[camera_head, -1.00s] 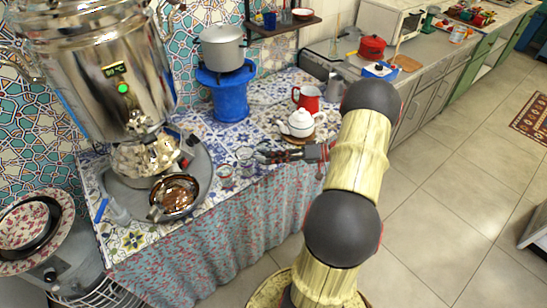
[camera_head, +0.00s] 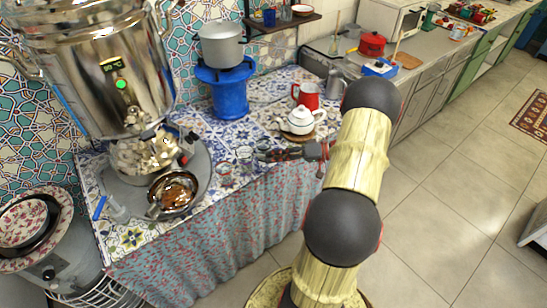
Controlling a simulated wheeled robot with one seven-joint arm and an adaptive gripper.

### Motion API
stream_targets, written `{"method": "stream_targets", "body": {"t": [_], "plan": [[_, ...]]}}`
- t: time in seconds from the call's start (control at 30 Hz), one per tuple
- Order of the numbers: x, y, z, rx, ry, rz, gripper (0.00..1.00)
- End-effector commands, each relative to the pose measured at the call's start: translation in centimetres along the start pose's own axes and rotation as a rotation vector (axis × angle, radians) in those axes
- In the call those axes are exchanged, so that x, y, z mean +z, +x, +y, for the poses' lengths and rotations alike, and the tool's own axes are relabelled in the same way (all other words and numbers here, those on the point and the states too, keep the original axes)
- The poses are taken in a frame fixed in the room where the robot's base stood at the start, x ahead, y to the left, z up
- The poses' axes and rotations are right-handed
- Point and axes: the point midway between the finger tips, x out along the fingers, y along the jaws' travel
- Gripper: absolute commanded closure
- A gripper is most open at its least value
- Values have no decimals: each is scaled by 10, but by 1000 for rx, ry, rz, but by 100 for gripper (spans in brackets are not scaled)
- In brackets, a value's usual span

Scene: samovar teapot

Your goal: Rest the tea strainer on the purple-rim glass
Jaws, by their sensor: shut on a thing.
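My gripper (camera_head: 261,154) reaches left over the front part of the tiled table. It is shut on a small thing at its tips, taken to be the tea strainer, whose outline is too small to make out. A small clear glass (camera_head: 244,153) stands just left of the fingertips. Another small glass (camera_head: 225,171), with a reddish tint, stands farther left and nearer the front edge. Which of them has the purple rim cannot be told at this size. No strainer rests visibly on either glass.
The big samovar (camera_head: 95,75) stands at the left, with a dark bowl (camera_head: 174,205) in front. A white teapot (camera_head: 301,121) and red mug (camera_head: 306,96) stand behind my gripper. A pot (camera_head: 222,46) sits on a blue stove (camera_head: 230,98) at the back.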

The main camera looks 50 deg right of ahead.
Motion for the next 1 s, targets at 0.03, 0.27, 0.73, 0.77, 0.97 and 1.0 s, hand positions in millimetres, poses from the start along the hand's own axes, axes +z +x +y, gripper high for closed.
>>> {"method": "stream_targets", "body": {"t": [0.03,0.27,0.73,0.77,0.97,1.0], "plan": [[1,0,1,0,0,0,100],[0,0,0,0,0,0,100],[3,1,4,0,-1,0,100],[3,1,5,0,-1,0,100],[5,2,8,0,-1,0,100],[5,2,9,0,-1,0,100]]}}
